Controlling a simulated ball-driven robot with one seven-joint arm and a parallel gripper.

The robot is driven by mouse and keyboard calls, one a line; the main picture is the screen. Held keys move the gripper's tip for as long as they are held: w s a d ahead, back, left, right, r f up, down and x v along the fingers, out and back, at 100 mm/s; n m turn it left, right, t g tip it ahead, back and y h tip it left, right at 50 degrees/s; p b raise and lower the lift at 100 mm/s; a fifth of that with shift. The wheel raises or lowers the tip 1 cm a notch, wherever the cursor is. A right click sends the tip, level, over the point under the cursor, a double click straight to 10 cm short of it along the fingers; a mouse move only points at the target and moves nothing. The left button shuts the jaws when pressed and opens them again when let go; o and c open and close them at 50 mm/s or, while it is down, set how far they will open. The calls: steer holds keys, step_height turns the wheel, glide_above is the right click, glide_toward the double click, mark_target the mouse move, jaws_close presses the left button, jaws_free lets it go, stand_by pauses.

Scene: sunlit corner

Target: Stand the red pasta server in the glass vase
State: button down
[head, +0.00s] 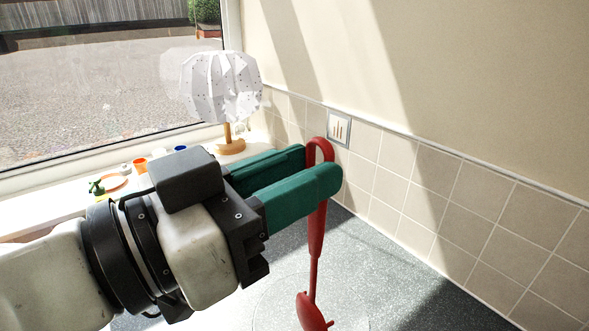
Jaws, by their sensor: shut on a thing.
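The red pasta server (317,235) hangs upright from my gripper (325,172) in the head view. Its looped handle end sticks up just above the green fingers, and its head points down near the bottom edge of the picture. My gripper is shut on the handle just below the loop. Faint curved outlines on the counter around the server's lower end may belong to the glass vase, but I cannot tell its shape or whether the server's head is inside it.
A grey speckled counter (375,270) runs along the tiled wall (425,205). A white lamp (222,90) on a wooden base stands on the windowsill in the corner. An orange cup (139,166), an orange plate and a small green bottle (97,188) are on the sill at left.

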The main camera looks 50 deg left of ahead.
mark_target(312, 239)
steer(key=shift+f+b, duration=3.35)
steer(key=shift+f, duration=0.65)
steer(key=c, duration=0.8)
jaws_free()
steer(key=shift+o, duration=0.2)
steer(key=s+b, duration=0.1)
steer(key=s, duration=0.9)
steer(key=shift+s+a+f+b, duration=0.4)
